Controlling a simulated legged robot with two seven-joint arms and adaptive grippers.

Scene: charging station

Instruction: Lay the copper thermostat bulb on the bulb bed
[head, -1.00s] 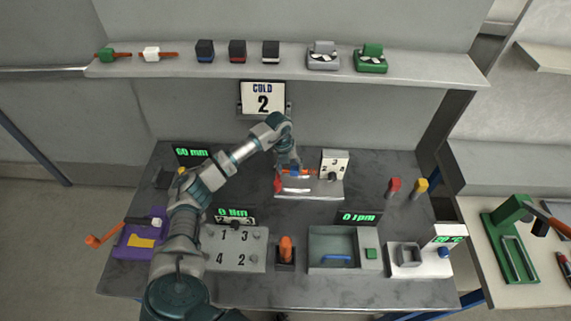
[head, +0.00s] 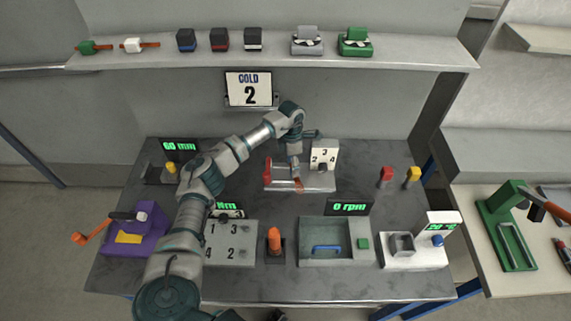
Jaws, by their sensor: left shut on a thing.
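My left gripper (head: 296,174) is shut on a small copper-coloured piece (head: 299,186), which looks like the thermostat bulb. The gripper points down over a light grey metal plate (head: 322,184) in the middle of the bench. The piece shows just below the fingers, tilted, over the plate's front part; I cannot tell whether it touches the plate. A red upright part (head: 268,172) stands at the plate's left end. I take this fixture for the bulb bed, but its groove is not clear and the gripper hides part of it. My right gripper is not in view.
A white block numbered 2, 3, 4 (head: 324,156) with a dark knob stands right behind the plate. In front are a numbered grey panel (head: 230,250), an orange-handled tool (head: 274,240) and a grey tray (head: 312,255). Red (head: 386,177) and yellow (head: 413,175) pieces stand right.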

